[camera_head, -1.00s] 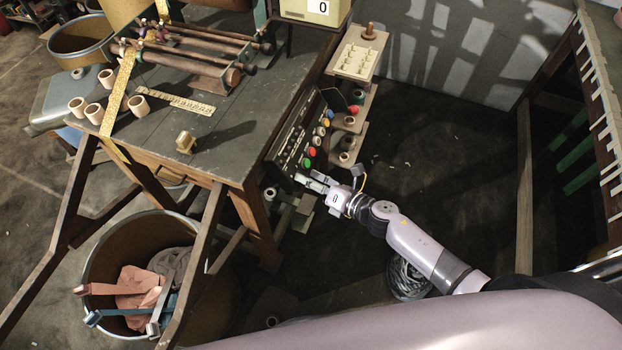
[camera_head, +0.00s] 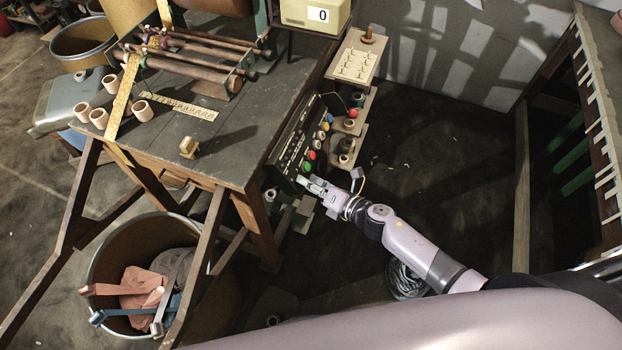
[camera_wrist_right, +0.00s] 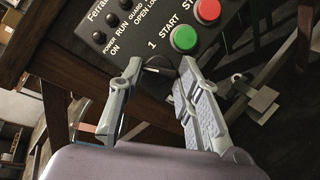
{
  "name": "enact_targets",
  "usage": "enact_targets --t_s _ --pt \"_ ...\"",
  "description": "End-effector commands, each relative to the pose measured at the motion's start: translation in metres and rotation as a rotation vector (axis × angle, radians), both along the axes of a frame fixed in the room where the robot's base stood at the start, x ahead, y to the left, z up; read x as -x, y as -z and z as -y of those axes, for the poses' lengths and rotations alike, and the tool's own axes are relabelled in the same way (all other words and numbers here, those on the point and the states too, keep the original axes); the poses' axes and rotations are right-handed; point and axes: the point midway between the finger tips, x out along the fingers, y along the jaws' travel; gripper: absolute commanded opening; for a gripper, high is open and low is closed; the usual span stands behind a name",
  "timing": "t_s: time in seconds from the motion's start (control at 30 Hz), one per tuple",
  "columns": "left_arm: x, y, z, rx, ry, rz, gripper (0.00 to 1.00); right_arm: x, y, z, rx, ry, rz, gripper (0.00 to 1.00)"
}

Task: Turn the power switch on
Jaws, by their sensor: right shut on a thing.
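The dark control panel (camera_head: 284,160) is mounted at the right side of the bench. In the right wrist view, the panel (camera_wrist_right: 140,42) carries a dark rotary power switch (camera_wrist_right: 158,67) by a "1" mark, below the POWER ON lettering. My right gripper (camera_head: 307,181) reaches the panel's lower end. In the right wrist view, the right gripper's fingers (camera_wrist_right: 160,72) stand on either side of the switch and are shut on it. The fingers hide part of the knob. My left gripper is not in view.
A green START button (camera_wrist_right: 184,38) and a red STOP button (camera_wrist_right: 208,10) sit close beside the fingers. Wooden shelves with spools (camera_head: 346,145) stand right of the panel. A large bin (camera_head: 112,250) stands at lower left.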

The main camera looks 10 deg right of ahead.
Motion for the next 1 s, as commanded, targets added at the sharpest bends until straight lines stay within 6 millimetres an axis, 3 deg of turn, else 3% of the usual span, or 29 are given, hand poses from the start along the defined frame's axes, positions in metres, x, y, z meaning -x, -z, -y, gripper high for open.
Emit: enact_targets --t_s 0.03,0.6,1.0 --pt "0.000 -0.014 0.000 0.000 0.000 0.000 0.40 0.000 -0.007 0.000 -0.016 0.017 -0.026 0.04" --pt "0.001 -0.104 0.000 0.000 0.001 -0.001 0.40 -0.001 -0.013 -0.002 -0.270 0.283 -0.406 0.04" --pt "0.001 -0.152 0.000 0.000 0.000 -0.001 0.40 -0.003 -0.013 -0.002 -0.433 0.452 -0.648 0.04"
